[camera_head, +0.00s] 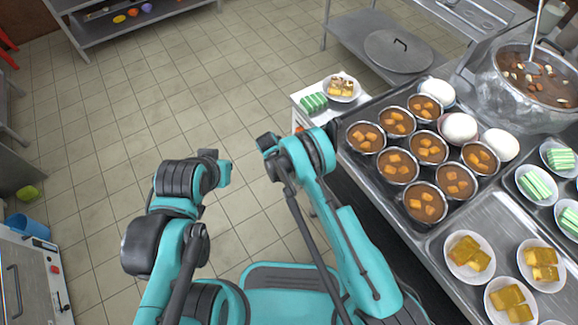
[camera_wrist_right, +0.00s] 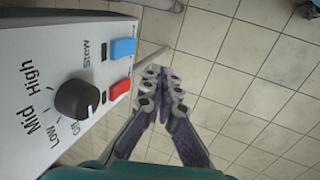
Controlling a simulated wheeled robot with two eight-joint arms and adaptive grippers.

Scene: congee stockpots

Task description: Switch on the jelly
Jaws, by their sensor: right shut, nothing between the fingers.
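In the right wrist view, a white control panel (camera_wrist_right: 40,55) fills the left side. It carries a black knob (camera_wrist_right: 76,99) with High, Mid, Low and Off marks, a blue switch (camera_wrist_right: 123,48) and a red switch (camera_wrist_right: 119,89). My right gripper (camera_wrist_right: 165,78) is shut and empty, to the right of the switches in the picture; I cannot tell whether it touches the panel. In the head view my right arm reaches beside the counter, and its fingers are hidden. My left arm is raised at the left; its fingers do not show. Nothing is labelled jelly.
A white-topped unit (camera_head: 304,95) with plated green and yellow pieces stands beside my right arm. The steel counter (camera_head: 449,235) at right holds several bowls with orange cubes, plates and a large pot (camera_head: 495,95). Tiled floor (camera_head: 110,150) is open at left.

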